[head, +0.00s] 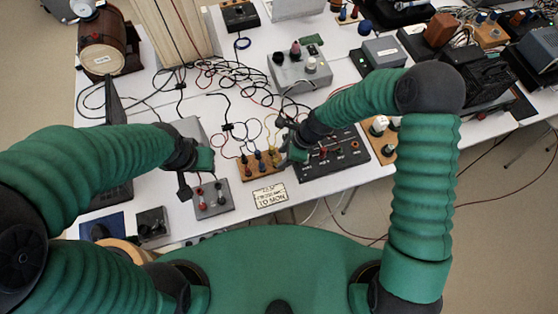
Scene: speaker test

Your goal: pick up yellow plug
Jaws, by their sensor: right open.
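A small wooden block (250,172) near the front edge of the table holds several upright plugs, blue and yellowish, with thin wires. A yellow plug (276,155) appears to stand at the block's right end; it is small and hard to make out. My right gripper (290,152) is open just right of the block, close to the plugs, over the left side of a black panel. I cannot tell whether it touches a plug. My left gripper (196,180) is above a grey box with red and white terminals (213,203), left of the block; its fingers are unclear.
The black panel (340,165) with knobs lies right of the block. Tangled cables (225,75) and a grey box with knobs (300,72) are behind.

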